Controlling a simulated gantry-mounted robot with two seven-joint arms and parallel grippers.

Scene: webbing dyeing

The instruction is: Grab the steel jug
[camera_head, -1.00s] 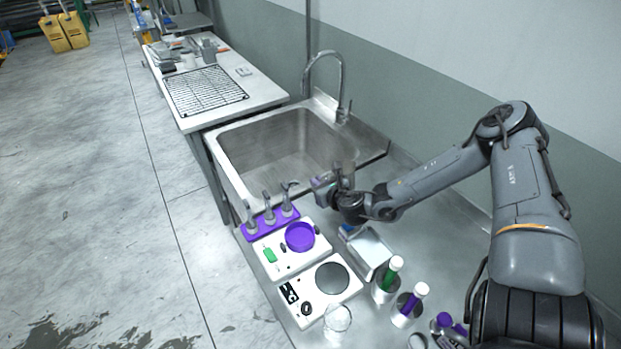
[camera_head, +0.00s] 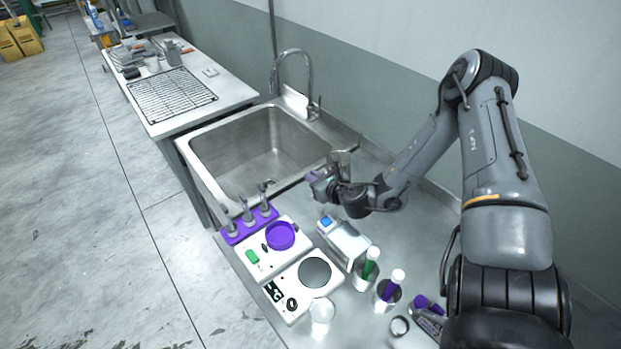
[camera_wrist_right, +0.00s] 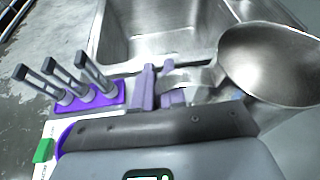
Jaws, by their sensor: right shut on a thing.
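The steel jug (camera_wrist_right: 270,62) shows large at the right of the right wrist view, its rounded shiny body beside the fingers. My right gripper (camera_wrist_right: 158,85) is shut on the jug at its handle side; the exact grip is partly hidden. In the head view my right gripper (camera_head: 322,180) is over the steel counter near the sink's right side. The jug (camera_head: 346,160) shows there only in part behind the gripper. Whether its base touches the counter cannot be told. My left gripper is not in view.
The sink (camera_head: 255,150) lies left of the gripper. A purple rack (camera_head: 249,225), a purple dish (camera_head: 281,235), a hotplate (camera_head: 314,272), a glass beaker (camera_head: 321,313) and a white-and-blue device (camera_head: 345,243) stand nearer.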

